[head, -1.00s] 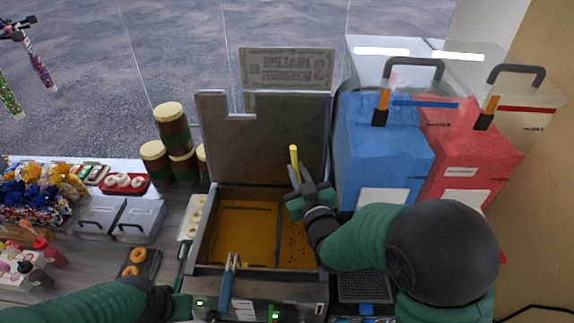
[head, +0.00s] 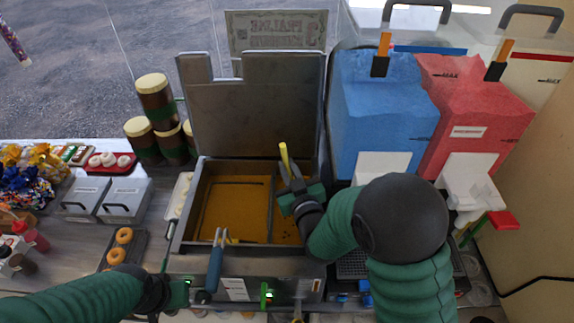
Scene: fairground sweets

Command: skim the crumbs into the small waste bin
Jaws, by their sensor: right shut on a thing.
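The fryer (head: 187,228) stands in the middle with golden-brown oil (head: 236,212) in its vat, split by a dark divider. Its right part lies partly under my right arm, and crumbs are hard to make out there. My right gripper (head: 292,184) is over the right side of the vat, shut on a yellow-handled tool (head: 284,155). The tool's lower end is hidden. My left gripper (head: 176,292) is low at the fryer's front left corner; its fingers are not clear. I cannot pick out the small waste bin.
A raised metal lid (head: 255,115) stands behind the vat. Blue (head: 385,125) and red (head: 468,105) filled dispensers stand at the right. Blue-handled tongs (head: 215,265) hang at the fryer's front. Two grey lidded boxes (head: 122,200) and a doughnut tray (head: 108,254) are at the left.

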